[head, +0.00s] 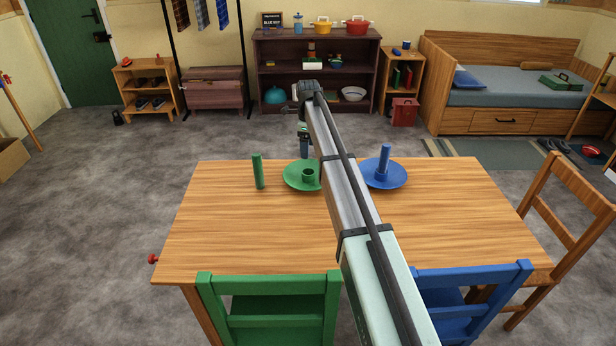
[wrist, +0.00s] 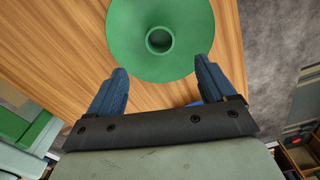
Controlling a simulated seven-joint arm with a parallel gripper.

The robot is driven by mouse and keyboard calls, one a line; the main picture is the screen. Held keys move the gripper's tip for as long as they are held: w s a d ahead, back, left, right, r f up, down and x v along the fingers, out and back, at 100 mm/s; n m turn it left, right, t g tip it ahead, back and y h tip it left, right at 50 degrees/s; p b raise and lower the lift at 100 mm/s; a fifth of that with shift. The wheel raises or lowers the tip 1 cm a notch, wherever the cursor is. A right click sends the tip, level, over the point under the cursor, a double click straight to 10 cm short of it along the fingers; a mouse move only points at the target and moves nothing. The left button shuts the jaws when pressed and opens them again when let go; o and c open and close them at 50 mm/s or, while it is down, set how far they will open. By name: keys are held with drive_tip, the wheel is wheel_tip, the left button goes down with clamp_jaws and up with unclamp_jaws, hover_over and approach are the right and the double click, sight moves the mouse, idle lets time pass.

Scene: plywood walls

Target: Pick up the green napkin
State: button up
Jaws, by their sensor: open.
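The green napkin (head: 258,171) looks like a thin green roll standing upright on the wooden table, left of the green plate (head: 291,184). The plate carries a short green ring or cup (head: 308,177), whose opening looks empty in the wrist view (wrist: 159,40). My gripper (head: 304,150) is above the far part of the table, over the green plate and right of the napkin. In the wrist view my gripper (wrist: 160,78) is open, with nothing between its blue fingers and the green plate (wrist: 125,30) beyond them. The napkin does not show in the wrist view.
A blue plate (head: 396,177) with an upright blue roll (head: 384,160) stands right of my arm. The wooden table (head: 230,235) is clear at the front left. A green chair (head: 270,285) and a blue chair (head: 480,290) stand at its near edge.

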drive_tip(key=c, duration=0.4)
wheel_tip(320, 180, up, 9)
drive_tip(key=n, duration=0.6)
hover_over(257, 164)
drive_tip(key=w, duration=0.1)
drive_tip(key=shift+w+f, duration=0.15)
drive_tip(key=shift+w, duration=0.05)
drive_tip(key=shift+n, duration=0.3)
wheel_tip(257, 164, down, 14)
drive_tip(key=shift+r, duration=0.15)
